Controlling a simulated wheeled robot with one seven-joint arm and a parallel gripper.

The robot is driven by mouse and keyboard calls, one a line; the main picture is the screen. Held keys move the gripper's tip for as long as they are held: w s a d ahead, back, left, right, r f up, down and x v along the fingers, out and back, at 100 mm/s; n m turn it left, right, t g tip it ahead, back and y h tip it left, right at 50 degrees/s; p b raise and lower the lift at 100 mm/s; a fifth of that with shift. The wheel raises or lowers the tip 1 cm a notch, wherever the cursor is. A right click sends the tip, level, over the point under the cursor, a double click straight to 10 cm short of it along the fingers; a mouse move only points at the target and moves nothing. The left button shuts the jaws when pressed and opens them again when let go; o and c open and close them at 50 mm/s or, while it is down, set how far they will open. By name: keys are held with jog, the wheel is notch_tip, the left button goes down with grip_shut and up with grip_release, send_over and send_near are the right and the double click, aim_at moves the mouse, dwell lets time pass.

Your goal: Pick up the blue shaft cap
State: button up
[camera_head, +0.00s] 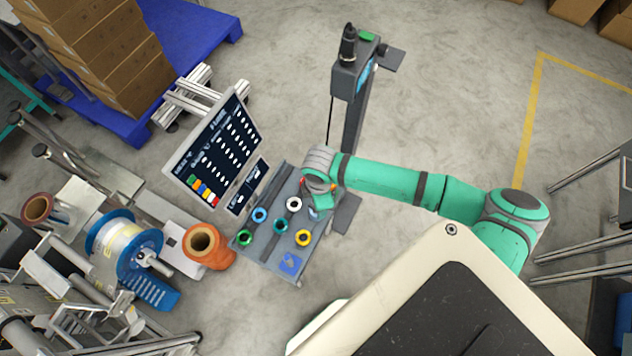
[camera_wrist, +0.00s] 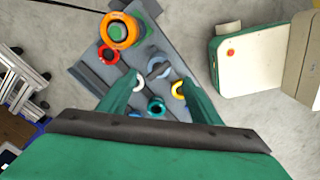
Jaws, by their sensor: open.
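The blue shaft cap (camera_head: 260,214) is a small blue ring with a dark centre on the grey tray (camera_head: 268,258), below the screen in the head view. Green, teal, white and yellow caps lie near it. My gripper (camera_head: 318,190) is over the tray's upper right end, to the right of the blue cap and apart from it. In the wrist view its two green fingers (camera_wrist: 158,92) are spread and hold nothing. A blue-teal ring (camera_wrist: 156,106) shows between them; I cannot tell whether it is the blue cap. My arm hides part of the tray's right end.
A tilted screen (camera_head: 215,150) stands beside the tray's upper left side. A dark post (camera_head: 352,110) rises behind my gripper. The floor below the tray is clear.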

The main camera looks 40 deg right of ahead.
jog(key=shift+w+a+r, duration=0.2)
jog(key=shift+w, duration=0.15)
jog(key=shift+w+f, duration=0.1)
jog(key=shift+f, duration=0.05)
notch_tip(320, 180, down, 5)
jog(key=shift+r, duration=0.1)
jog(key=shift+s+d+f, duration=0.1)
jog(key=shift+f, duration=1.3)
jog(key=shift+s+d+f, duration=0.1)
jog(key=shift+f, duration=1.25)
jog(key=c, duration=1.3)
